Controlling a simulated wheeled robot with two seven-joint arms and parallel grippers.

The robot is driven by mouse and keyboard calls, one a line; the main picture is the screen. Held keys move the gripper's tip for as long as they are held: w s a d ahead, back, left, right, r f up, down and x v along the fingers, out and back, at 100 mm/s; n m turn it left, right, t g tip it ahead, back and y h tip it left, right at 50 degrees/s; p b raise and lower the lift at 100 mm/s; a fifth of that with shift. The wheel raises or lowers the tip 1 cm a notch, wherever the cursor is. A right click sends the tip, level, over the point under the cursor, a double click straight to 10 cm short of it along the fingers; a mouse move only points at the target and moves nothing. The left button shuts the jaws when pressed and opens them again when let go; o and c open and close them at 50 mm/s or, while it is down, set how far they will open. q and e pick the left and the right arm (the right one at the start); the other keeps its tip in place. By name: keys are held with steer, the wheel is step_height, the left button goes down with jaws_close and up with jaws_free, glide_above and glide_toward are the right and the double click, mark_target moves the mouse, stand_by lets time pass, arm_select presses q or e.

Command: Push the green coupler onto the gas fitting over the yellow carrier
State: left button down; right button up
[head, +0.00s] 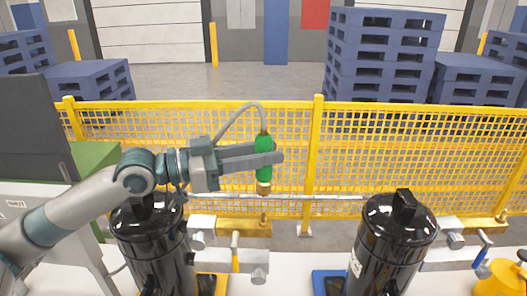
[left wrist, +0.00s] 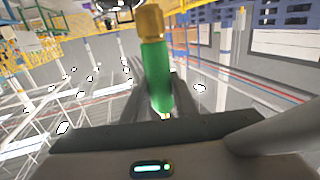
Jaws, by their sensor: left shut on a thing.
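The green coupler (head: 264,146) has a brass lower end and hangs upright in my left gripper (head: 276,157), whose fingers are shut around its body. A grey hose leaves its top. The coupler (left wrist: 157,78) also shows between the fingers in the left wrist view, with its brass end toward the picture's top. A small upright brass fitting (head: 264,218) stands below the coupler, clearly apart from it. A yellow carrier (head: 221,284) lies under the left black compressor (head: 155,245); it is partly hidden. I cannot tell for certain which fitting belongs to it. My right gripper is not in view.
An orange-handled valve (head: 235,255) stands beside the left compressor. A second black compressor (head: 392,250) sits on a blue carrier (head: 321,282), with a blue-handled valve (head: 482,248) to its right. A yellow mesh fence (head: 410,150) runs behind.

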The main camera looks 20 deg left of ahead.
mark_target(257, 187)
arm_select(q)
steer(key=shift+f+b, duration=1.6)
steer(key=shift+f, duration=0.65)
steer(key=shift+f+b, duration=1.65)
steer(key=shift+f, duration=0.25)
stand_by(0.3)
steer(key=c, duration=1.4)
jaws_free()
steer(key=shift+o, duration=0.2)
steer(key=shift+r, duration=0.1)
